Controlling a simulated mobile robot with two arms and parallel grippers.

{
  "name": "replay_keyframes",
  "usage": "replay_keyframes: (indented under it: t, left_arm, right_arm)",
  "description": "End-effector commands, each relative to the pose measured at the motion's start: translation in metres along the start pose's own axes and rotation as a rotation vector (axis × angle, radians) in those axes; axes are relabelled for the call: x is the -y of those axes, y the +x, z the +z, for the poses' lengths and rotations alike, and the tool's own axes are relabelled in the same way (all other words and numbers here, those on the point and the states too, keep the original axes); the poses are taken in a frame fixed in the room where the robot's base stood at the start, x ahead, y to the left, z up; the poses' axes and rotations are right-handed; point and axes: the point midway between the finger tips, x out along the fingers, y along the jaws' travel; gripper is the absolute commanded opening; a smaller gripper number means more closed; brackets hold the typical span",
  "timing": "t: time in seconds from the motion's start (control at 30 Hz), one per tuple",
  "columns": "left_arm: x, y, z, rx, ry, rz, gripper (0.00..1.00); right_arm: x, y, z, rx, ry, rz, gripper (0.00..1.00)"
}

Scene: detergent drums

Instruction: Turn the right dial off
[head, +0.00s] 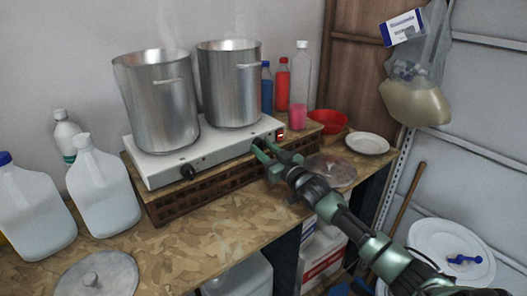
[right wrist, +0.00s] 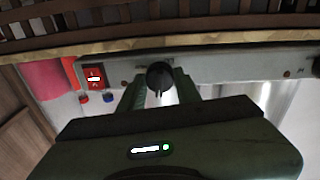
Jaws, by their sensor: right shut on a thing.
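A white two-burner hot plate (head: 222,152) stands on a wooden crate-like base on the bench. Its left dial (head: 188,172) is black and shows on the front face. The right dial (right wrist: 160,76) is a black round knob, seen between the fingers in the right wrist view; in the head view my gripper hides it. My right gripper (head: 264,152) is at the right end of the front face, shut on this dial. A lit red switch (head: 281,135) is just right of the gripper and also shows in the right wrist view (right wrist: 94,77). My left gripper is out of view.
Two steaming metal pots (head: 160,105) (head: 230,85) stand on the hot plate. Bottles (head: 282,85) and a pink cup (head: 298,117) are behind its right end. A red bowl (head: 327,122) and white plate (head: 367,143) lie right. White jugs (head: 105,190) stand left.

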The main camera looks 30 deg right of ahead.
Motion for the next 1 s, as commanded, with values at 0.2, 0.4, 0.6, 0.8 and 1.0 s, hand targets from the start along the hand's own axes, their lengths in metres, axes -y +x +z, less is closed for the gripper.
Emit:
replay_keyframes:
  t: [0.2, 0.4, 0.6, 0.8, 1.0]
  left_arm:
    - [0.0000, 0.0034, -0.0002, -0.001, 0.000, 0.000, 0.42]
    - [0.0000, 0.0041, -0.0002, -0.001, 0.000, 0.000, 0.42]
    - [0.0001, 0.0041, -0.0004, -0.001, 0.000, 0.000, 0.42]
    - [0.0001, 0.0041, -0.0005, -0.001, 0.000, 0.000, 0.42]
    - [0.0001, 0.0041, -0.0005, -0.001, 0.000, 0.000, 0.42]
  right_arm:
    - [-0.0004, -0.0003, 0.0024, 0.000, -0.091, -0.008, 0.00]
    - [-0.0005, -0.0003, 0.0022, -0.002, -0.127, -0.011, 0.00]
    - [-0.0004, -0.0003, 0.0021, -0.003, -0.134, -0.011, 0.00]
    - [-0.0004, -0.0003, 0.0021, -0.003, -0.134, -0.011, 0.00]
    - [-0.0004, -0.0002, 0.0016, -0.004, -0.133, -0.011, 0.55]
